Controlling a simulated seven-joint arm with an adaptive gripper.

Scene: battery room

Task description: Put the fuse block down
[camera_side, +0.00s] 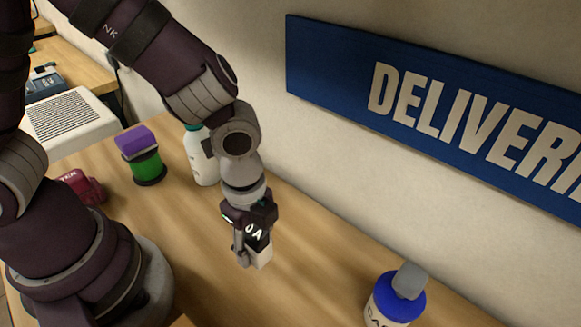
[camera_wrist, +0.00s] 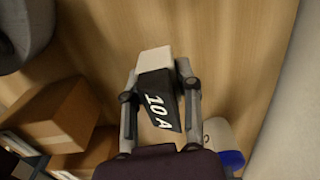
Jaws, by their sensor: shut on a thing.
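The fuse block (camera_side: 258,238) is a small block, black with a white end, marked "10 A" in white. My gripper (camera_side: 250,256) is shut on it and points down over the wooden table. In the wrist view the fuse block (camera_wrist: 157,98) sits between the two fingers of my gripper (camera_wrist: 157,72), slightly tilted, its white end away from the palm. I cannot tell whether its lower end touches the table (camera_side: 320,285).
A blue-lidded bottle (camera_side: 385,305) with a grey block (camera_side: 409,280) on top stands at right. A white bottle (camera_side: 205,165), a green spool (camera_side: 148,168) under a purple block (camera_side: 135,140), and a red object (camera_side: 83,187) stand left. The wall is close behind. Bare table surrounds my gripper.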

